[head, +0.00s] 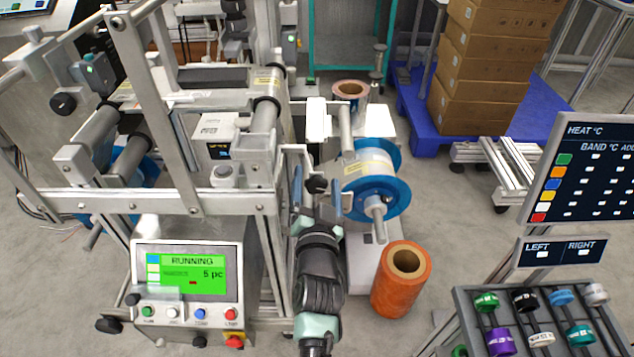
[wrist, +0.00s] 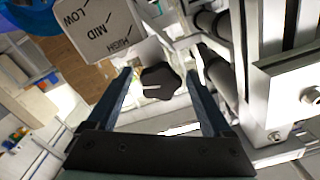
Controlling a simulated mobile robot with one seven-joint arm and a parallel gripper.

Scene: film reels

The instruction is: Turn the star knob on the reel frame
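The black star knob (wrist: 161,83) shows in the middle of the wrist view, with a pale pointer line towards its left side. A grey plate (wrist: 100,28) marked LOW, MID and HIGH is at its upper left. My gripper (wrist: 158,75) is open, with one finger on each side of the knob and a visible gap on both sides in that view. I cannot tell how deep the knob sits between the fingers. In the head view the knob (head: 317,185) is a small dark shape between the fingers of my gripper (head: 316,178), beside the metal reel frame (head: 180,201).
A blue-flanged reel (head: 372,180) is close to the right of my gripper. An orange roll (head: 401,280) stands on the floor. A panel (head: 188,280) reads RUNNING. Metal frame bars and rollers are close on the right in the wrist view.

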